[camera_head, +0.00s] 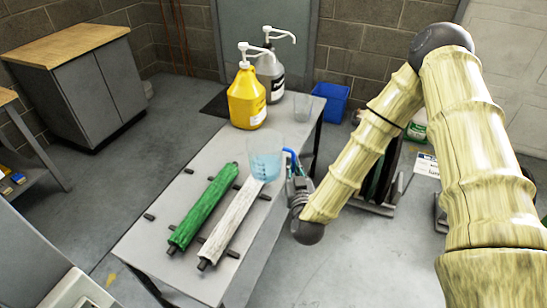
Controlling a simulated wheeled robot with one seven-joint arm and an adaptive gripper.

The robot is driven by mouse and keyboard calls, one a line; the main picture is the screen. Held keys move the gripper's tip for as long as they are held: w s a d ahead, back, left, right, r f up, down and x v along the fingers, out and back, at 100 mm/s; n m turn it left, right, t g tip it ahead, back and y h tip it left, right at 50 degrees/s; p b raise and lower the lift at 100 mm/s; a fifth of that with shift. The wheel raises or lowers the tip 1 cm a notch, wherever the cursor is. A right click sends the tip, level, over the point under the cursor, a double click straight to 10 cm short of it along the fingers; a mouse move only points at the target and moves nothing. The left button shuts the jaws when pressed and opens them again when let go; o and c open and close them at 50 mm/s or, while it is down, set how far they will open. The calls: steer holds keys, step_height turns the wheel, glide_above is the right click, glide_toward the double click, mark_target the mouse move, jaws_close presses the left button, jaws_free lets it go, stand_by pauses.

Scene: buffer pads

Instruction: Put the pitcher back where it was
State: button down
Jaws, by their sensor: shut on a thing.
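The pitcher (265,160) is a clear, blue-tinted vessel with blue markings and a blue handle on its right side. It looks upright, at the right edge of the grey table (160,233), by the far end of the white roller. My gripper (292,170) comes in from the right and is shut on the pitcher's handle. The fingertips are small and partly hidden by the handle. I cannot tell whether the pitcher's base touches the table or hangs just above it.
A green roller (203,207) and a white roller (232,222) lie on the table with black pegs around them. A blue bin (331,101) is behind.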

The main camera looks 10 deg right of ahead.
steer(key=w+d+m+g+h+b, duration=0.1)
steer(key=w+d+m+h+b, duration=0.2)
steer(key=w+b, duration=0.65)
steer(key=w+d+m+g+h+b, duration=0.15)
steer(key=w+h+b, duration=0.25)
steer(key=w+b, duration=0.5)
steer(key=shift+m+h, duration=0.25)
steer(key=shift+h, duration=0.05)
steer(key=f+b, duration=0.1)
steer(key=f, duration=0.2)
steer(key=f+b, duration=0.1)
steer(key=f, duration=0.3)
steer(key=f+b, duration=0.1)
steer(key=f, duration=0.2)
steer(key=shift+s+d+f, duration=0.2)
steer(key=shift+s+f, duration=0.05)
steer(key=shift+r, duration=0.1)
steer(key=c, duration=2)
jaws_free()
steer(key=shift+f, duration=0.2)
steer(key=o, duration=0.5)
